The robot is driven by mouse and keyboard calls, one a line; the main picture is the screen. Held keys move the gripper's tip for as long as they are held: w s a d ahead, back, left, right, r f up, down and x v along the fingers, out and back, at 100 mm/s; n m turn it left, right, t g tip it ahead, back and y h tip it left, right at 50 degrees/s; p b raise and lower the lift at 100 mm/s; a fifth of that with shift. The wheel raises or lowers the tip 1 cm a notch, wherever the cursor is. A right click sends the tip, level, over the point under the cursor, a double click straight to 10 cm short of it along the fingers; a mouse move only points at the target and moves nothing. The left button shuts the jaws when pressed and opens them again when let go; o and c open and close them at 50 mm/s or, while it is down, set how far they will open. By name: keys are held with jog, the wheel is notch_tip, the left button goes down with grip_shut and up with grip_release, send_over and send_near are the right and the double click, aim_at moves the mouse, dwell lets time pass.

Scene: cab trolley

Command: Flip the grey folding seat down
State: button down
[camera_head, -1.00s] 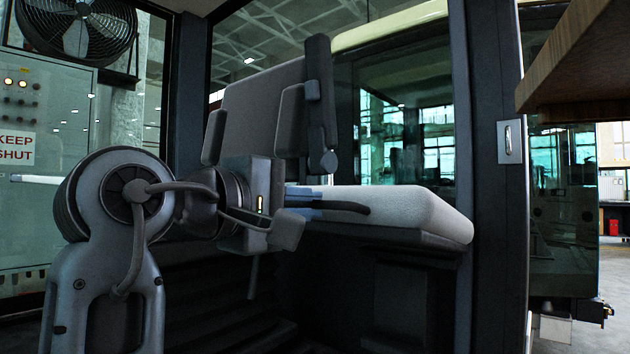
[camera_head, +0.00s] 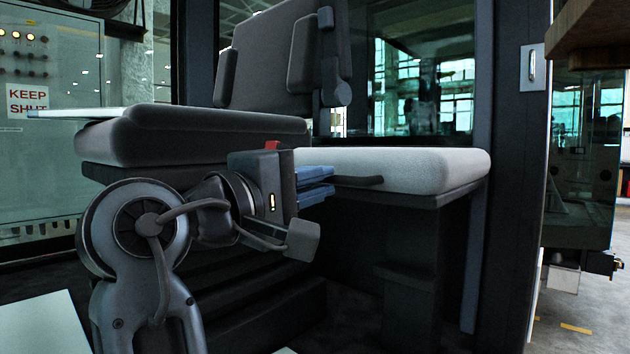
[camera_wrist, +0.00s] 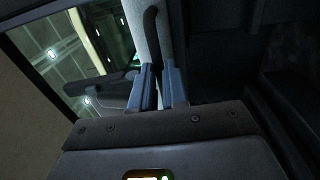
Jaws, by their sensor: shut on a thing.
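The folding seat (camera_head: 425,165) is a light grey cushion on a dark base, right of centre in the head view. It lies about level, its front corner toward the right. A dark strap-like handle (camera_head: 362,182) runs along its near side. My gripper (camera_head: 325,183) has blue fingers, at the left end of this handle. In the wrist view, the fingers of my gripper (camera_wrist: 160,82) are closed around the dark handle (camera_wrist: 151,35), with the pale cushion (camera_wrist: 167,30) behind it. The seat's far hinge side is hidden.
A dark operator's seat (camera_head: 190,135) with a tall backrest (camera_head: 270,60) stands left of the folding seat, close behind my arm. A dark post (camera_head: 515,200) bounds the right side. A wooden ledge (camera_head: 600,35) overhangs at the upper right. A dark step (camera_head: 260,315) lies below.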

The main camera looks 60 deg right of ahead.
jog(key=shift+d+f+y, duration=0.1)
jog(key=shift+f+y, duration=0.2)
jog(key=shift+f, duration=0.35)
jog(key=c, duration=1.4)
grip_release()
jog(key=shift+c, duration=0.2)
jog(key=shift+o, duration=1.4)
jog(key=shift+r, duration=0.1)
jog(key=shift+r, duration=0.1)
jog(key=v, duration=0.8)
jog(key=shift+p, duration=0.4)
